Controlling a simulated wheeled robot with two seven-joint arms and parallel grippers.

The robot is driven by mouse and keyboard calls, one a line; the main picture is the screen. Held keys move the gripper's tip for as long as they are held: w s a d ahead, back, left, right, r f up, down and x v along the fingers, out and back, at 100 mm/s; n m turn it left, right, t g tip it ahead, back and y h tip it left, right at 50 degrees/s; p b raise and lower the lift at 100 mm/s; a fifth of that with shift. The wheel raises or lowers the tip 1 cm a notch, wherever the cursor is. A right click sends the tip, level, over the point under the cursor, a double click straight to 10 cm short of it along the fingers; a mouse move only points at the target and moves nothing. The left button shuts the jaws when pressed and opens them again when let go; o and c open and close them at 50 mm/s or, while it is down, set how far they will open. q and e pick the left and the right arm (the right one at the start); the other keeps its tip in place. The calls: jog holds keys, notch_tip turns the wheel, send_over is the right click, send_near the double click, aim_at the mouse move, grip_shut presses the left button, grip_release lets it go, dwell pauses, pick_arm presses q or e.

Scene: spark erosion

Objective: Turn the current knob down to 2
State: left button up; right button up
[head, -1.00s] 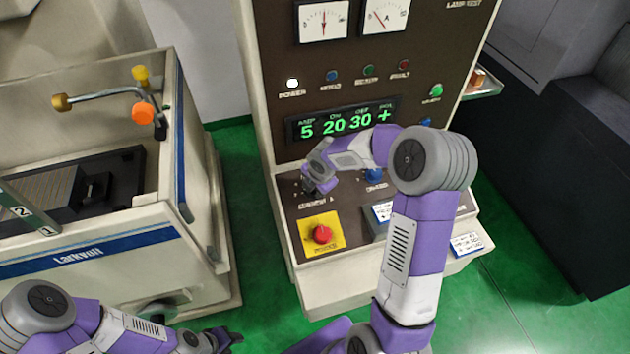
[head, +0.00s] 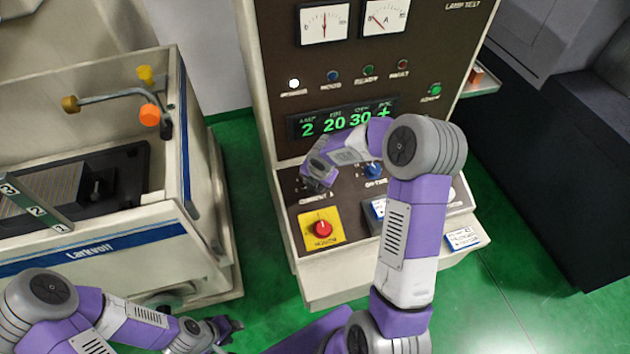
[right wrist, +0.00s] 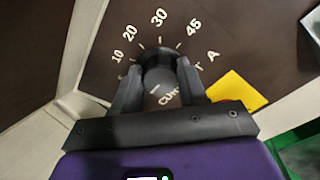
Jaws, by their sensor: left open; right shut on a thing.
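The current knob (right wrist: 160,68) is a dark round knob on the brown sloped panel, with 10, 20, 30, 45 and A printed around it in the right wrist view. My right gripper (right wrist: 158,82) is shut on it, a finger on each side. In the head view the right gripper (head: 316,180) hides the knob, above the CURRENT A label. The green display (head: 345,120) reads 2, 20, 30 and +, with the 2 in its first field. My left gripper (head: 230,328) is open and empty at the lower left, away from the panel.
A red button on a yellow plate (head: 334,240) sits just below the current knob. A blue knob (head: 373,170) is to its right. Two dial gauges (head: 325,24) are above. Green floor lies between.

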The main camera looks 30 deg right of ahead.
jog(key=o, duration=1.1)
jog(key=shift+c, duration=0.2)
jog(key=v, duration=0.7)
jog(key=shift+r+p, duration=0.25)
jog(key=shift+p, duration=0.1)
jog(key=shift+a, duration=0.1)
